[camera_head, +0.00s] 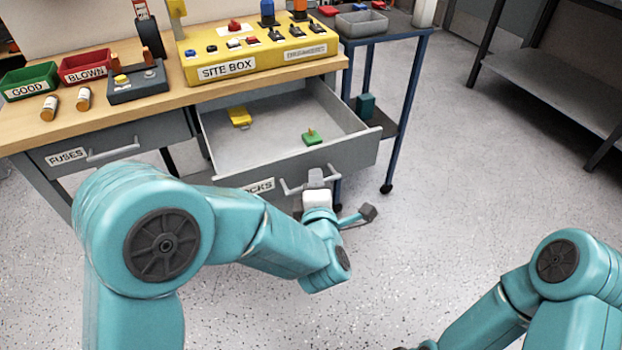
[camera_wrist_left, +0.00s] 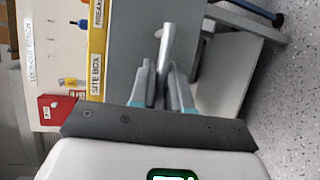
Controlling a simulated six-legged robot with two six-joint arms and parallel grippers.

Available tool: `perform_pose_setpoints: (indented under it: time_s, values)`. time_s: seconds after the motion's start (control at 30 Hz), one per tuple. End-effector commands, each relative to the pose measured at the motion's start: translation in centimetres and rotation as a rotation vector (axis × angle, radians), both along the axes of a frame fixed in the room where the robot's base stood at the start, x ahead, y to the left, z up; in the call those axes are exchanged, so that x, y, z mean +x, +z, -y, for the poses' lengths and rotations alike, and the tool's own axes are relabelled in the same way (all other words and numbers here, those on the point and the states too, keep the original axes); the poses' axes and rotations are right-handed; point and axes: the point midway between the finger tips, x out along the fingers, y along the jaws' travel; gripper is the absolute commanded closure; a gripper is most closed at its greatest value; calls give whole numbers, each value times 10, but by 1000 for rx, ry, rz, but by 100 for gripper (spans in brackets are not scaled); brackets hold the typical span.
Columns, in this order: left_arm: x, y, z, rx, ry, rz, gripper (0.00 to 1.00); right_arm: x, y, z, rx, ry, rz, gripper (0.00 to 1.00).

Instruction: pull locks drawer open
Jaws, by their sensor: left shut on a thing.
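The locks drawer (camera_head: 362,153) stands pulled out from the bench, with its inside showing. A yellow lock-like piece (camera_head: 239,117) and a green one (camera_head: 312,137) lie in it. Its front label is partly covered by my left arm, leaving "CKS" readable. My left gripper (camera_head: 317,178) is at the drawer's bar handle (camera_head: 291,187) and shut on it. In the left wrist view the fingers (camera_wrist_left: 161,85) close around the handle bar (camera_wrist_left: 166,45). My right arm shows at the lower right, but its gripper is not clearly visible.
The shut fuses drawer (camera_head: 110,150) is to the left. On the bench top stand the yellow site box (camera_head: 255,55), a green bin (camera_head: 28,82) and a red bin (camera_head: 85,66). A blue-framed cart (camera_head: 400,110) stands close at the right. Floor in front is clear.

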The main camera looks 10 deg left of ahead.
Motion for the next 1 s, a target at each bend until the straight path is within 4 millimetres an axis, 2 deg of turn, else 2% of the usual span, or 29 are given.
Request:
perform_pose_setpoints:
  time_s: [0.2,0.6,0.63,0.7,1.0]
  values:
    - [-12,0,9,0,-4,2,100,0,-6,0,0,0,0,57]
    - [-15,1,11,0,-2,1,100,0,-6,0,0,0,0,57]
    - [-15,1,11,0,-2,1,80,0,-6,0,0,0,0,57]
    - [-15,1,11,0,-2,1,62,0,-6,0,0,0,0,57]
    - [-15,0,11,0,-1,0,62,0,-6,0,0,0,0,57]
